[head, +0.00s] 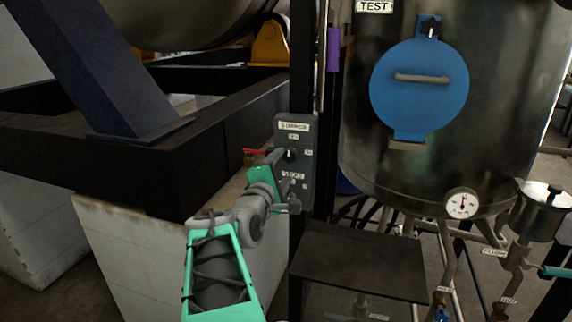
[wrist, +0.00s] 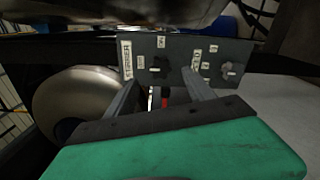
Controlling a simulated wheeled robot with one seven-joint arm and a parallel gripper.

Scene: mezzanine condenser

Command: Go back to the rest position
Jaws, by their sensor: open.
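My gripper (head: 278,157) is at the end of my green and grey arm, in front of the grey control panel (head: 307,190) on a dark post. In the wrist view my gripper (wrist: 162,92) has its two grey fingers spread apart with nothing held between them. The panel (wrist: 183,48) fills the upper middle there. One dark knob (wrist: 159,69) shows beyond the gap between the fingers, and another knob (wrist: 236,71) is to the right of them. I cannot tell whether a fingertip touches the panel.
A red handle (head: 255,151) shows just left of my gripper. Dark steel beams (head: 110,165) stand close on the left. A dark shelf (head: 360,268) sits low to the right, below a steel tank (head: 365,135) with a blue hatch (head: 420,95) and a gauge (head: 461,204).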

